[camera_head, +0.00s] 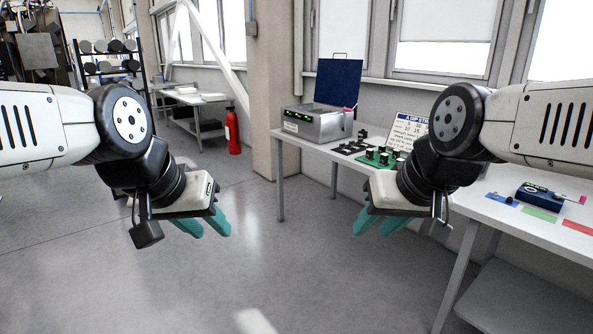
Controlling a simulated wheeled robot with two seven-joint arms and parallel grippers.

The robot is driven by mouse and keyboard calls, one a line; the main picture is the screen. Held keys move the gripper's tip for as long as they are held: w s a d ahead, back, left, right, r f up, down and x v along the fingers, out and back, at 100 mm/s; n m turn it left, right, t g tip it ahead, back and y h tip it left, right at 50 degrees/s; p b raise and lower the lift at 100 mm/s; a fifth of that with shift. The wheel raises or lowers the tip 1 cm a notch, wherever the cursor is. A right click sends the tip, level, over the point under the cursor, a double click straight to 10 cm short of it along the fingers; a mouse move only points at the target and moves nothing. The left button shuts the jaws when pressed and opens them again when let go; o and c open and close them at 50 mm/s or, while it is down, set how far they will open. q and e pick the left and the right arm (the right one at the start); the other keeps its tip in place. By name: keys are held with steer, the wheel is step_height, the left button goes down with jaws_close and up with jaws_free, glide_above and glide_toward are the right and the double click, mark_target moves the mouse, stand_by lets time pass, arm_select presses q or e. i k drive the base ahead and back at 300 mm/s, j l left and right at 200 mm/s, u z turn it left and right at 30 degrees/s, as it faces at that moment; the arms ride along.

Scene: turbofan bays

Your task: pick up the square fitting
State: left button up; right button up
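Several small black and pale fittings stand on a green mat (374,163) on the white table, at the right of the head view. They are too small to tell which one is the square fitting. More flat black parts (350,147) lie just left of the mat. My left gripper (210,231) hangs over open floor, well left of the table, with its teal fingers apart and nothing between them. My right gripper (371,231) is in front of the table's near edge, also with fingers apart and empty. My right arm hides part of the table.
On the table (300,140) are a grey metal box (313,124) with a raised blue lid, a printed sign (407,131), and a dark blue case (540,196) near coloured patches. A red fire extinguisher (233,131) stands farther back. The floor in front is clear.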

mark_target(382, 147)
steer(key=i+z, duration=0.1)
steer(key=i, duration=0.65)
steer(key=i+j+z, duration=0.1)
steer(key=i, duration=0.65)
steer(key=i+j, duration=0.2)
steer(key=i, duration=0.55)
steer(key=i+z, duration=0.55)
steer(key=z, duration=0.25)
steer(key=i+j+z, duration=0.2)
steer(key=z, duration=0.15)
steer(key=i+j+z, duration=0.2)
steer(key=z, duration=0.2)
steer(key=i+j, duration=0.05)
steer(key=i, duration=0.05)
